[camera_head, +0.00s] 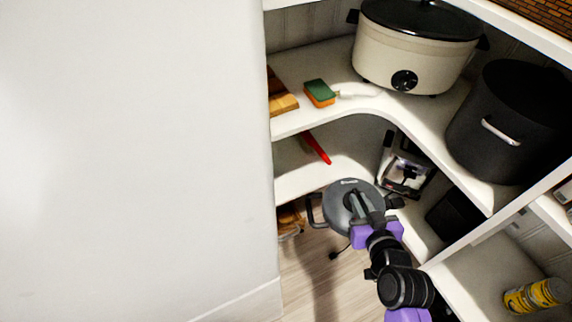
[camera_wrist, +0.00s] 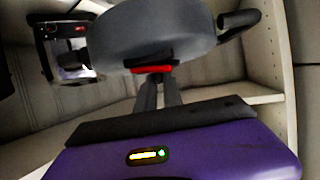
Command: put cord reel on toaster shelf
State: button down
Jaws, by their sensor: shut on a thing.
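The cord reel (camera_head: 346,207) is a round dark grey disc with a black handle at its left. My gripper (camera_head: 366,209) is shut on it and holds it in front of the middle shelf. In the wrist view the cord reel (camera_wrist: 155,32) fills the top middle, with the fingertips of my gripper (camera_wrist: 159,85) below it by a red part. The toaster (camera_head: 406,168), silver and black, stands on the middle shelf (camera_head: 348,162), right of and behind the reel. The toaster (camera_wrist: 68,48) also shows at the upper left of the wrist view.
A red-handled item (camera_head: 317,148) lies on the left part of the middle shelf. The shelf above holds a slow cooker (camera_head: 412,62), a black pot (camera_head: 505,125), a sponge (camera_head: 319,93) and a wooden board (camera_head: 281,100). A white wall (camera_head: 140,150) stands at the left.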

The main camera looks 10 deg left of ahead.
jog(key=w+a+f+n+g+y+b, duration=0.1)
jog(key=w+a+f+n+y+b, duration=0.15)
jog(key=a+f+b, duration=0.4)
jog(key=w+a+f+n+y+b, duration=0.1)
jog(key=w+a+f+y+b, duration=0.15)
jog(key=f+b, duration=0.6)
jog(key=shift+n+g+h, duration=0.25)
jog(key=shift+g+h, duration=0.05)
jog(key=shift+g, duration=0.1)
jog(key=w+a+b, duration=0.2)
jog(key=w+a, duration=0.1)
jog(key=w, duration=0.2)
jog(key=w+a+b, duration=0.3)
jog(key=w+a, duration=0.1)
jog(key=w, duration=0.1)
jog(key=w+a+b, duration=0.3)
jog(key=w+a, duration=0.1)
jog(key=w, duration=0.1)
jog(key=shift+w+a, duration=0.2)
jog(key=shift+w, duration=0.1)
jog(key=shift+f, duration=0.45)
jog(key=shift+f+b, duration=0.15)
jog(key=shift+b, duration=0.15)
jog(key=c, duration=1.5)
grip_release()
jog(key=shift+s+f, duration=0.1)
jog(key=shift+f, duration=0.15)
